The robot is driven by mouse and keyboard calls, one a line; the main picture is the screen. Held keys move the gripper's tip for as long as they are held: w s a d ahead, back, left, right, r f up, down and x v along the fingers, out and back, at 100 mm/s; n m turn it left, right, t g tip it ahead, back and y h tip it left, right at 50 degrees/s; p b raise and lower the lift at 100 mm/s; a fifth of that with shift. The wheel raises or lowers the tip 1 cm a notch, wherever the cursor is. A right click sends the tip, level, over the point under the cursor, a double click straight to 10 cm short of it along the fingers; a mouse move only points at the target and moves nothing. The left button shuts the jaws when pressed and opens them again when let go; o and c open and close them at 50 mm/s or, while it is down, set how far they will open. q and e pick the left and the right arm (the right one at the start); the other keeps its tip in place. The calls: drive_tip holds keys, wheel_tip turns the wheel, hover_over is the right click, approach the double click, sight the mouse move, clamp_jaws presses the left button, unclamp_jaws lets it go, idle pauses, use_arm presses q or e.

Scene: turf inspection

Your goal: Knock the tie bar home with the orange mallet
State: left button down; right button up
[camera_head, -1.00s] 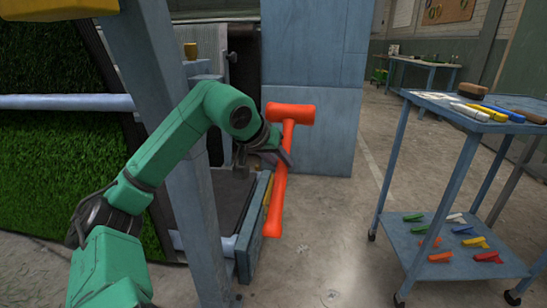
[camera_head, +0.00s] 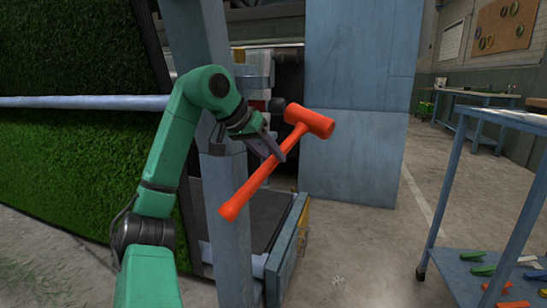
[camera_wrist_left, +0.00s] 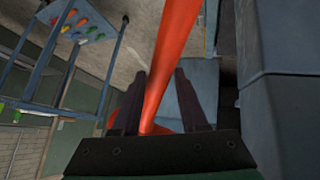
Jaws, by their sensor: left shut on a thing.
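The orange mallet (camera_head: 312,122) is held in the air in front of a blue-grey post, its head at the upper right and its handle slanting down to the left. My left gripper (camera_head: 272,150) is shut on the handle, below the head. The left wrist view shows the handle (camera_wrist_left: 172,55) passing between the two fingers (camera_wrist_left: 155,100). A dark rounded knob (camera_head: 277,105) shows in the machine's opening, behind and left of the mallet head. I cannot tell for sure which part is the tie bar. My right gripper is not in view.
The blue post (camera_head: 228,185) stands close beside my left arm and the handle's end. A tall blue cabinet panel (camera_head: 360,80) stands behind the mallet. A turf roll (camera_head: 75,165) is at left. A blue cart (camera_head: 480,265) with coloured tools is at right; floor between is clear.

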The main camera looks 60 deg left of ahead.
use_arm(q)
drive_tip(key=shift+r, duration=0.2)
drive_tip(key=w+d+r+p, duration=0.1)
drive_tip(key=w+d+p, duration=0.2)
drive_tip(key=d, duration=0.4)
drive_tip(key=shift+w+d+p, duration=0.35)
drive_tip(key=shift+w, duration=0.35)
